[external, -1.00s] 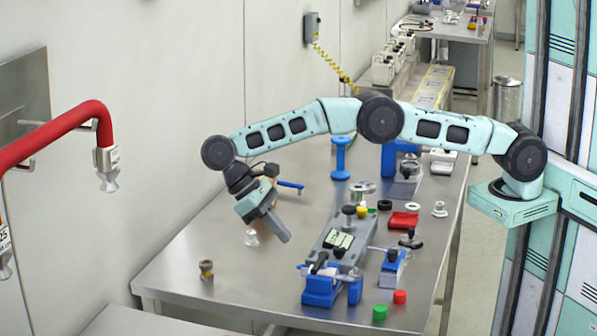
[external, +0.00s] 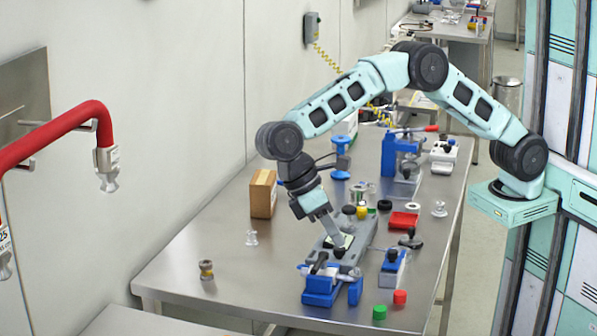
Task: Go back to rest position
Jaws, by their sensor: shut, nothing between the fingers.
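My gripper (external: 334,234) points down at a slant over the grey fixture plate (external: 362,240) near the middle of the steel table. Its fingers look shut, with nothing seen between them. The fingertips overlap the plate in the picture; I cannot tell whether they touch it. The arm arches up from its mount at the right and bends down at the wrist.
The steel table (external: 215,250) holds a cardboard box (external: 262,195), a blue clamp block (external: 322,290), a blue vise (external: 393,155), a red tray (external: 404,220), and green (external: 379,312) and red (external: 400,297) caps. The table's left front is mostly clear.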

